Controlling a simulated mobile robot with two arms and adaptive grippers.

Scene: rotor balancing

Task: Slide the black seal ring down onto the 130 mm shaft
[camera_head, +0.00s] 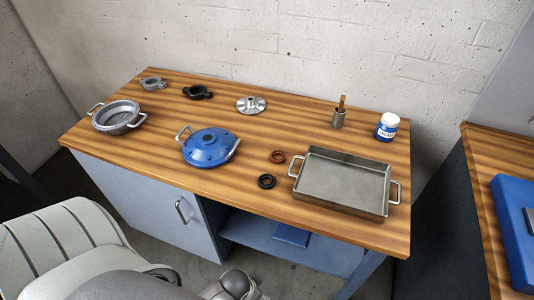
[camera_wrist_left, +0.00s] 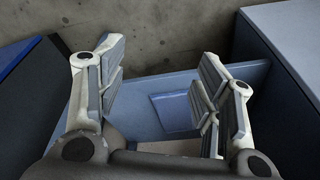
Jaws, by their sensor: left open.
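The black seal ring (camera_head: 267,187) lies flat on the wooden bench top (camera_head: 225,182), near the front edge and left of the metal tray. No long shaft can be made out for certain. A silver flanged part (camera_head: 251,106) with a raised centre sits at the back middle of the bench. My left gripper (camera_wrist_left: 160,52) is open and empty in the left wrist view, with the space under the bench behind its fingers. In the head view, part of it shows at the bottom edge, in front of the bench and apart from the ring. My right gripper is not in view.
A red-brown ring (camera_head: 278,162) lies just behind the black one. A metal tray (camera_head: 341,210) stands right of the rings, a blue housing (camera_head: 208,149) to their left.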

